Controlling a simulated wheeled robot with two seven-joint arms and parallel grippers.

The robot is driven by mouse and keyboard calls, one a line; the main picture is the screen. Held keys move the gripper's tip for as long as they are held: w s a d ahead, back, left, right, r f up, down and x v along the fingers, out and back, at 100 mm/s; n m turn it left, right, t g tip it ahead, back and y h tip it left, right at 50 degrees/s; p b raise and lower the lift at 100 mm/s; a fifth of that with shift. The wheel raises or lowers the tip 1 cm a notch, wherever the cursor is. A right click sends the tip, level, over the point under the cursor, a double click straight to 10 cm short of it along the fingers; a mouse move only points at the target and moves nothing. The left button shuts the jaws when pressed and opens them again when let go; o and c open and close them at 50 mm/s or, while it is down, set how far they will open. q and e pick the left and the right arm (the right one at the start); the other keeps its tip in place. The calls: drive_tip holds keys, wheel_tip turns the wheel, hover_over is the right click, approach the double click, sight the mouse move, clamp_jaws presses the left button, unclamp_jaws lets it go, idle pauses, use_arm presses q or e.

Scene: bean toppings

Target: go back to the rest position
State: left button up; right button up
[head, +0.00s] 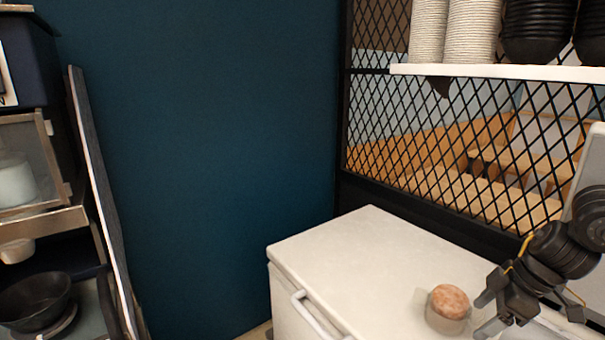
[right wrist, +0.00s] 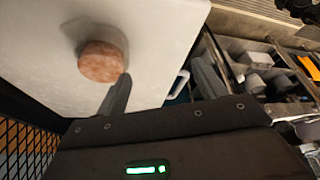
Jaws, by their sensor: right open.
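My right gripper (head: 487,311) is at the lower right of the head view, over the white counter. It is open, with nothing seen between its fingers. A small pale cup with a mottled pinkish-brown top (head: 449,302) stands upright on the counter just left of the fingers. The cup also shows in the right wrist view (right wrist: 101,62), beyond the tip of one dark finger. I cannot tell whether that finger touches it. My left gripper is not in view.
The white counter (head: 365,250) is a chest with a front handle, and its top is clear left of the cup. A black mesh partition (head: 440,150) stands behind. A white shelf (head: 500,72) holds stacked cups and black bowls. Shelving with a black bowl (head: 35,302) stands at left.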

drive_tip(key=a+f+n+t+y, duration=0.1)
drive_tip(key=a+f+t+y, duration=0.3)
drive_tip(key=a, duration=1)
drive_tip(key=a+f+n+t+y, duration=0.1)
drive_tip(key=a+f+t, duration=0.35)
drive_tip(key=a, duration=0.95)
drive_tip(key=s+d+f+m+g+h, duration=0.35)
drive_tip(key=s+d+f, duration=0.2)
drive_tip(key=s, duration=0.25)
drive_tip(key=s+d+f+m+g+h, duration=0.2)
drive_tip(key=s+d+f+m, duration=0.25)
drive_tip(key=s+f, duration=0.35)
drive_tip(key=s+d+f+m+g+h, duration=0.2)
drive_tip(key=s+d+f+m+h, duration=0.25)
drive_tip(key=s, duration=0.45)
wheel_tip(320, 180, down, 24)
drive_tip(key=d+n+g+y, duration=0.1)
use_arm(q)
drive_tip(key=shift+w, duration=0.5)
use_arm(e)
drive_tip(key=s+d+f+g, duration=0.1)
drive_tip(key=s+d+f, duration=0.2)
drive_tip(key=s+f, duration=1.4)
drive_tip(key=shift+s+f, duration=0.3)
drive_tip(key=shift+f, duration=0.2)
